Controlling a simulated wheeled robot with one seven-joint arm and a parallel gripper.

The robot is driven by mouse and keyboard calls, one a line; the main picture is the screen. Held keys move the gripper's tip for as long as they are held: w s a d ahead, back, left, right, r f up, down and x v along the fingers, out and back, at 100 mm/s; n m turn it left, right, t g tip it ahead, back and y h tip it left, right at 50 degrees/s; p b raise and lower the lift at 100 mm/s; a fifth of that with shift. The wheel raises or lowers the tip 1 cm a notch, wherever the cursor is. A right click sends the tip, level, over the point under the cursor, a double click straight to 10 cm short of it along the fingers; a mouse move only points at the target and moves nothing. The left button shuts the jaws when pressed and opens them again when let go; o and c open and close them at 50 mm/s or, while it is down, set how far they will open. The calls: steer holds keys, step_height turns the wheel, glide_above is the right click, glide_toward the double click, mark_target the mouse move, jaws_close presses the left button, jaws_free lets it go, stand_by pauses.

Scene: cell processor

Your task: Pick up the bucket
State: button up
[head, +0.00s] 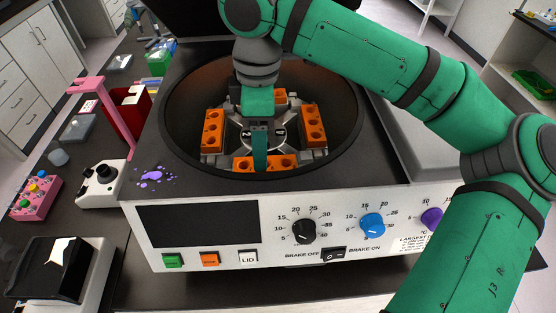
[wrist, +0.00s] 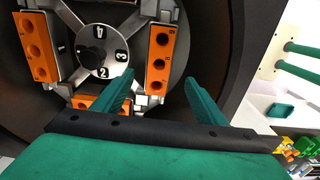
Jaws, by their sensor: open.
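Several orange buckets sit in the rotor of the centrifuge bowl. In the head view they are at the left (head: 212,131), right (head: 313,126), front (head: 245,165) and back (head: 280,96). My gripper (head: 260,160) reaches down into the bowl, over the hub and close to the front bucket, partly covering it. The wrist view shows my gripper (wrist: 160,80) open and empty. One orange bucket (wrist: 158,50) lies just beyond the fingertips, roughly between them. Another bucket (wrist: 37,42) is at the left, and one (wrist: 95,103) is partly hidden behind the left finger. The numbered hub (wrist: 93,52) shows between buckets.
The dark bowl wall (head: 345,110) rings the rotor closely. The centrifuge front panel (head: 230,230) carries knobs and buttons. At the left stand a pink stand (head: 105,110), a pink rack (head: 35,197) and a small white device (head: 102,187). Purple spots (head: 152,176) mark the casing.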

steer(key=f, duration=0.2)
steer(key=d+f, duration=0.1)
steer(key=f, duration=0.1)
steer(key=shift+s+f, duration=0.1)
steer(key=shift+f, duration=0.25)
steer(key=shift+w+a+f, duration=0.1)
steer(key=shift+w+f, duration=0.05)
steer(key=shift+f, duration=1.5)
steer(key=shift+w+f, duration=0.1)
steer(key=shift+f, duration=1.5)
steer(key=shift+c, duration=0.3)
steer(key=c, duration=1.2)
steer(key=shift+c, duration=0.2)
steer(key=shift+r, duration=0.1)
step_height(320, 180, up, 18)
